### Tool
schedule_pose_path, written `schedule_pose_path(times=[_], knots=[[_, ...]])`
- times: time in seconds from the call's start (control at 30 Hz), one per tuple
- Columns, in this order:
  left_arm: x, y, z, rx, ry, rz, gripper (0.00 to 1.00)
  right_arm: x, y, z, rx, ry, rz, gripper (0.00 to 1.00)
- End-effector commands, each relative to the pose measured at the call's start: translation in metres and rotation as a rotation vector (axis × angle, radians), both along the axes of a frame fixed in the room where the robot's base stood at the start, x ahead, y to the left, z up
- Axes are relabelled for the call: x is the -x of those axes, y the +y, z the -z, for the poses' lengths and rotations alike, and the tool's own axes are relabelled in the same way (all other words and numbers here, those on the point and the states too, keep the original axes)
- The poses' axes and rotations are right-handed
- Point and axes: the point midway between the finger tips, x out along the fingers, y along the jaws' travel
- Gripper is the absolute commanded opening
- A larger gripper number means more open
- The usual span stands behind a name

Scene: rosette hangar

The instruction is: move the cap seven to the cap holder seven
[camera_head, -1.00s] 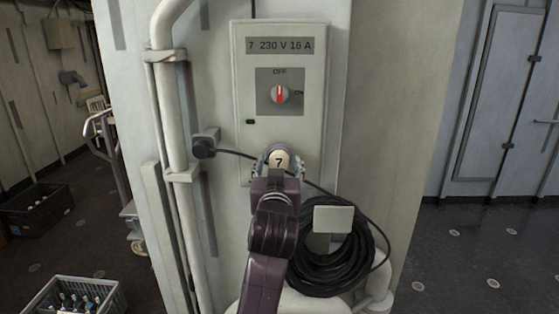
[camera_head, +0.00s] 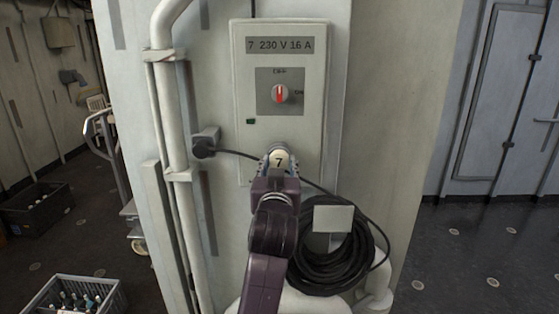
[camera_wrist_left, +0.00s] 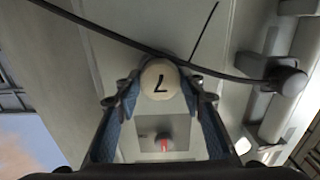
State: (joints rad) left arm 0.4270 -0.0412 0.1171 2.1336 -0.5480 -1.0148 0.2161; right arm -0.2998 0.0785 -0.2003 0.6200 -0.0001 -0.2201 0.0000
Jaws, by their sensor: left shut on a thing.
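The cap seven (camera_head: 279,160) is a cream round piece marked 7, at the lower front of the grey switch box (camera_head: 243,98). My left gripper (camera_head: 279,164) is shut on it, with one finger on each side. In the left wrist view the cap (camera_wrist_left: 160,79) sits between the blue-grey fingers of the gripper (camera_wrist_left: 160,92). I cannot tell whether the cap still touches the box, as the gripper hides its base. I cannot make out the cap holder seven. My right gripper is not in view.
A black plug (camera_head: 204,148) sits at a bracket by the pipe (camera_head: 173,115). Its cable passes close behind the gripper to a black cable coil (camera_head: 330,275). A red switch (camera_head: 280,94) is above the cap. A bottle crate (camera_head: 112,292) stands on the floor at left.

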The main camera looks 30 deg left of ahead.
Motion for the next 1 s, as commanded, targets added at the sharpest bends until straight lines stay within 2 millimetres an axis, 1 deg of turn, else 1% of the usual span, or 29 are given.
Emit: schedule_pose_path(times=[0.03, 0.1, 0.13, 0.37, 1.0], knots=[[0.0, 0.0, 0.0, 0.0, 0.0, 0.0, 0.1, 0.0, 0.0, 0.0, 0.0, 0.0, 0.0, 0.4], [0.0, 0.0, 0.0, -0.001, -0.001, 0.0, 0.02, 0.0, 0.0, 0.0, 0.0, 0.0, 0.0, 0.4], [0.0, 0.0, 0.0, -0.001, -0.001, 0.0, 0.0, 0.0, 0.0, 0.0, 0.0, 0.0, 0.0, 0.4], [0.003, -0.002, -0.001, -0.001, -0.001, 0.001, 0.0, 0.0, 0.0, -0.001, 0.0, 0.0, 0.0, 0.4], [0.025, -0.016, 0.0, 0.0, 0.0, 0.0, 0.0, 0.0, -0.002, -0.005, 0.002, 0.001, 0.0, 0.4]])
